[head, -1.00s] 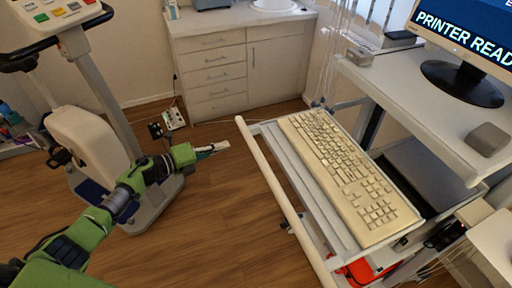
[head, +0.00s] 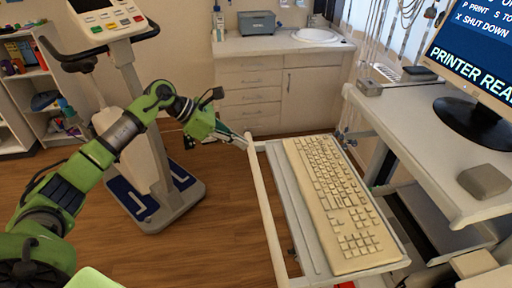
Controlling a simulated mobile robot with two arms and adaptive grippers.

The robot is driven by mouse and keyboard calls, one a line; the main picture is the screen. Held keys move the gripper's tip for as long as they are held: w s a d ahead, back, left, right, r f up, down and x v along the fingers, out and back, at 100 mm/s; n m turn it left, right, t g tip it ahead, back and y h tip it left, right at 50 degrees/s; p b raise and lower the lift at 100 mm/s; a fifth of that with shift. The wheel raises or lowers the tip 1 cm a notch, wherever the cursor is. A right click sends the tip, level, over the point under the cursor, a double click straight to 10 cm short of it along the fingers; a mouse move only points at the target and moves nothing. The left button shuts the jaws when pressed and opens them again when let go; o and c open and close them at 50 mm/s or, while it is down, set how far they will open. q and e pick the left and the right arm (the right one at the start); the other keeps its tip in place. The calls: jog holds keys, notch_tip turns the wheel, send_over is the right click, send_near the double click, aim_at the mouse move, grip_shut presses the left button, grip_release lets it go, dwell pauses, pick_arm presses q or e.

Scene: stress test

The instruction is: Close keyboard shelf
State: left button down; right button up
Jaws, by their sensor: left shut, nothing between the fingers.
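The keyboard shelf (head: 288,205) is a pale pull-out tray that sticks out to the left from under the desk (head: 425,135). A cream keyboard (head: 340,205) lies on it. A long cream rail (head: 266,215) runs along the shelf's outer left edge. My left gripper (head: 242,142) is shut and empty, with its fingertips at the far end of that rail. I cannot tell whether they touch it. My right gripper is not in view.
A monitor (head: 478,50) and a small grey box (head: 484,181) stand on the desk. An exercise machine (head: 150,185) stands at the left. A white cabinet with a sink (head: 318,35) is at the back. The wooden floor left of the shelf is clear.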

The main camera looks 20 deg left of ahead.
aim_at(269, 159)
pick_arm(q)
jog(key=p+x, duration=0.1)
jog(key=x, duration=0.1)
jog(key=p+x, duration=0.1)
jog(key=x, duration=0.1)
jog(key=shift+w+a+f, duration=0.25)
jog(key=shift+w+f, duration=0.05)
jog(key=shift+f, duration=0.05)
jog(key=x, duration=0.3)
jog(key=shift+d+p, duration=0.3)
jog(key=shift+p, duration=0.1)
jog(key=shift+w+d+f, duration=0.1)
jog(key=shift+w+f, duration=0.05)
jog(key=shift+f, duration=0.15)
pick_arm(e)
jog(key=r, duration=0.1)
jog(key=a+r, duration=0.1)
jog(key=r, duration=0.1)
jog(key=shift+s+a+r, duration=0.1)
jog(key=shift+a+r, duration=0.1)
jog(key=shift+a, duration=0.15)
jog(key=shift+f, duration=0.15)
